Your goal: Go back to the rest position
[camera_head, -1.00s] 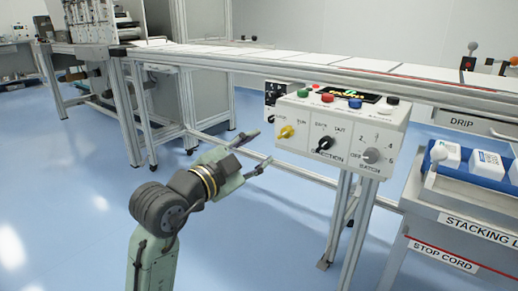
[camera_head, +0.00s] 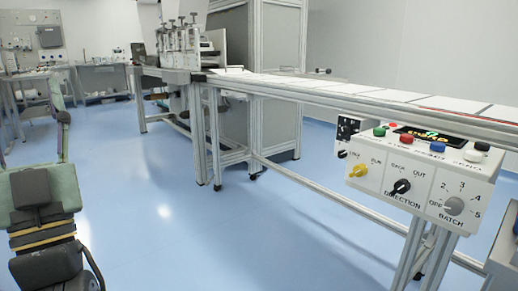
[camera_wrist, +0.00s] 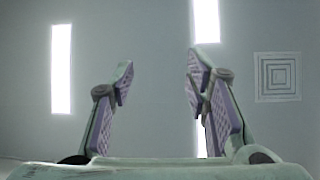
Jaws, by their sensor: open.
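My gripper (camera_wrist: 160,77) is open and empty in the wrist view. Its two fingers with purple pads stand apart with only a pale wall behind them. Part of my arm is cut off by the frame's edge.
A long conveyor table (camera_head: 330,92) runs from the machine (camera_head: 190,55) at the back towards the right. White sheets lie along it. A workbench (camera_head: 103,78) stands at the far left. The blue floor (camera_head: 200,235) in the middle is clear.

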